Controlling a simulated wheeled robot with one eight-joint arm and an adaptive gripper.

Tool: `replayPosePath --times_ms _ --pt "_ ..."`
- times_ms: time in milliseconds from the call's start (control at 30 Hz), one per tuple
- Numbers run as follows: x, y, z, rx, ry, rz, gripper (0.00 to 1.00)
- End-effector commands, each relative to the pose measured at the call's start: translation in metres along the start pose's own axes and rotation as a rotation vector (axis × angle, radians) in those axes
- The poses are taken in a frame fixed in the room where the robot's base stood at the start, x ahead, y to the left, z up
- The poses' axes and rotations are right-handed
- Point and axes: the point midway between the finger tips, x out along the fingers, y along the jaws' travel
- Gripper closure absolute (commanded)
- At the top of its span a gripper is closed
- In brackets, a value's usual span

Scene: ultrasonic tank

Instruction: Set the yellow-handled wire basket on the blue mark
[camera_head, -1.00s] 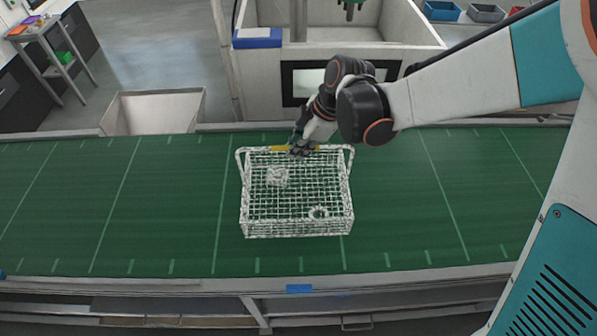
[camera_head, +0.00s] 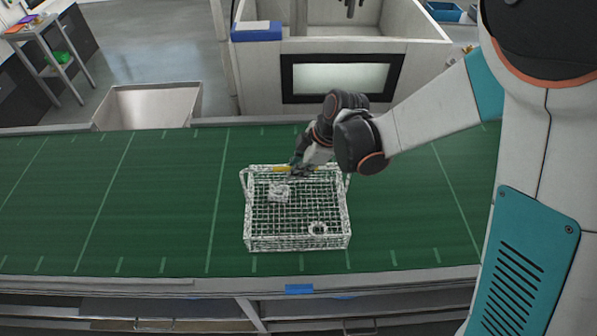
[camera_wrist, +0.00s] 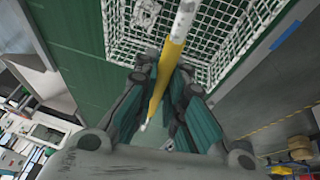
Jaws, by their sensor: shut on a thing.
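The white wire basket (camera_head: 297,242) is on or just above the green belt, in the middle of the head view. Its yellow handle grip (camera_head: 283,169) is at the basket's far side, and it also shows in the wrist view (camera_wrist: 172,50). My gripper (camera_head: 303,168) is shut on the yellow handle; in the wrist view the fingers (camera_wrist: 165,85) close around it. Two small metal parts lie inside the basket. The blue mark (camera_head: 299,289) is on the belt's near rail, just in front of the basket. Whether the basket's base touches the belt I cannot tell.
A large grey tank (camera_head: 400,50) with a dark-framed window stands behind the belt. A blue box (camera_head: 257,31) sits on its left corner, and an open bin (camera_head: 150,106) stands further left. The green belt (camera_head: 110,200) is clear on both sides of the basket.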

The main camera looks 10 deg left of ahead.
Motion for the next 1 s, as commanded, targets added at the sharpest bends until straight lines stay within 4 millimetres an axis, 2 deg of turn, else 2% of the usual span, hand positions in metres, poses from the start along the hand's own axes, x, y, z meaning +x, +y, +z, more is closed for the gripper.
replayPosePath --times_ms 333,367,433,833,1000 --pt "0.002 0.0 0.001 0.0 0.001 0.0 1.0" --pt "0.002 -0.001 0.001 0.0 0.0 0.0 0.85" --pt "0.002 0.0 0.001 0.0 0.0 0.0 0.7" --pt "0.0 0.0 0.0 0.0 0.0 0.0 0.7" --pt "-0.018 0.0 0.001 0.002 0.0 0.001 0.7"
